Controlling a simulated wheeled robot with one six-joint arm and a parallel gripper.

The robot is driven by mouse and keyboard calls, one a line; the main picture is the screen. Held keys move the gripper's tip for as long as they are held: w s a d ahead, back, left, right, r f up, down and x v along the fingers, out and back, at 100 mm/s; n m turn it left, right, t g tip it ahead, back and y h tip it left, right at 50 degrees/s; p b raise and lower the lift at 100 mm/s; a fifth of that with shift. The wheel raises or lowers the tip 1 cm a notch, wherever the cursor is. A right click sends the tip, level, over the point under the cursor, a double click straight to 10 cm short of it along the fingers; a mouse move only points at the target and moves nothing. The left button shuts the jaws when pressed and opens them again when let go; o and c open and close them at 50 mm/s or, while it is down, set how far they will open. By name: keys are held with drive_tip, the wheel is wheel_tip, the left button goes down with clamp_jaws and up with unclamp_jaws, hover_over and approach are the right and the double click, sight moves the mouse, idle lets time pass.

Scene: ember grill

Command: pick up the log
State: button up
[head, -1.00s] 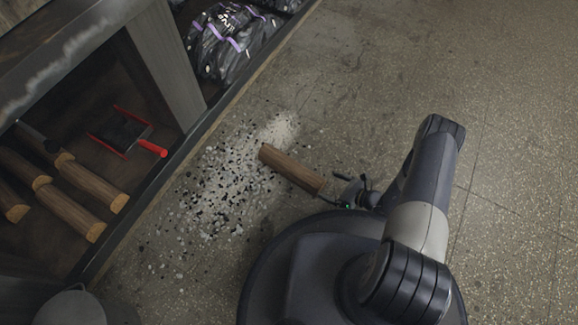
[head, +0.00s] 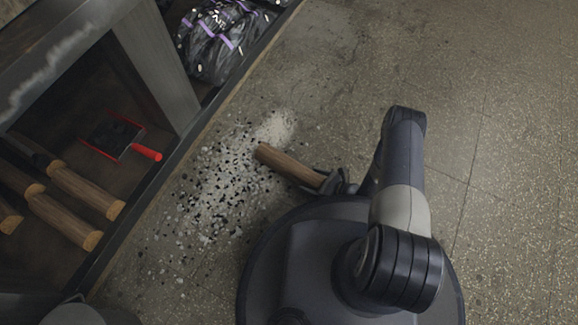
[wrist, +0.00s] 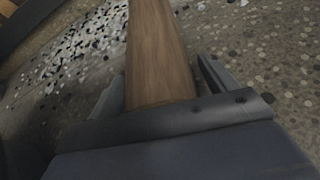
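The log (head: 287,165) is brown and lies on the speckled floor, its far end in a patch of white and black bits. My gripper (head: 330,180) is at the log's near right end, with its fingers on either side of it. In the wrist view the log (wrist: 158,55) runs up the middle between the fingers of my gripper (wrist: 162,88). The left finger is close beside the log; a gap shows by the right finger. The gripper looks open around the log. The log's near end is hidden behind the gripper body.
A low shelf with a raised edge (head: 150,185) stands at left. It holds several logs (head: 62,217) and a red-handled dustpan (head: 113,136) with dark pieces. Dark bags with purple bands (head: 215,40) sit further back. The floor at right is clear.

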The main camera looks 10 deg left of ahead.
drive_tip(key=c, duration=1.4)
drive_tip(key=shift+r, duration=0.1)
